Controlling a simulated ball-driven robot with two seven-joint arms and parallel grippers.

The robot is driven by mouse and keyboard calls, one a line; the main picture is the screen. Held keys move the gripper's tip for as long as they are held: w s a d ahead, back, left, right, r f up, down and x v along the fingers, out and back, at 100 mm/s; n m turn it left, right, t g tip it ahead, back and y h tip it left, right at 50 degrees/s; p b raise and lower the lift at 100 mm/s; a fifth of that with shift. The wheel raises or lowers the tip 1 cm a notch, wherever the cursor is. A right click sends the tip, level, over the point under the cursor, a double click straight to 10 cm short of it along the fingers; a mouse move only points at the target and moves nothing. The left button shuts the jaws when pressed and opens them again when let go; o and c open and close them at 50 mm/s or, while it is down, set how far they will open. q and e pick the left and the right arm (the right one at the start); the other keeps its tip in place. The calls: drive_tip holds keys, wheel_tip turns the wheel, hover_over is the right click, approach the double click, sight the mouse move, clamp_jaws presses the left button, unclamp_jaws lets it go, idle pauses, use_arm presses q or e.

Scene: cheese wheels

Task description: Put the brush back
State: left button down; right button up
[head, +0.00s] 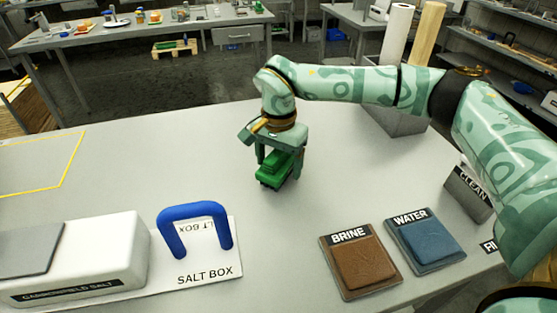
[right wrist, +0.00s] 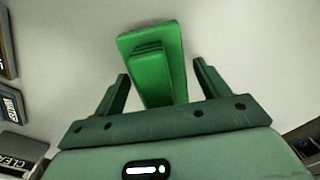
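The green brush (head: 279,169) is at the middle of the table in the head view, right under my right gripper (head: 277,156). Whether it rests on the table or is just above it is hard to tell. In the right wrist view, the brush (right wrist: 153,52) sits between the fingers of my right gripper (right wrist: 163,82). The fingers are apart, one on each side of the ridged green handle, with small gaps showing, so they look open and not closed on it. My left gripper is not in view.
A blue arched handle (head: 195,211) stands by a white salt block (head: 85,260). BRINE (head: 358,268) and WATER (head: 428,240) pads lie front right. A grey CLEAN box (head: 468,196) stands right. A grey block (head: 398,122) is behind my right arm.

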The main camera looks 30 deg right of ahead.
wheel_tip(320, 180, up, 12)
drive_tip(key=p, duration=0.4)
drive_tip(key=shift+r, duration=0.2)
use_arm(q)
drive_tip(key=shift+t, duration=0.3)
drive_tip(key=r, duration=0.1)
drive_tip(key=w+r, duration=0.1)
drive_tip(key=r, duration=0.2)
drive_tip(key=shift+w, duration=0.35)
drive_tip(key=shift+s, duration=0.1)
use_arm(e)
drive_tip(key=shift+f, duration=0.1)
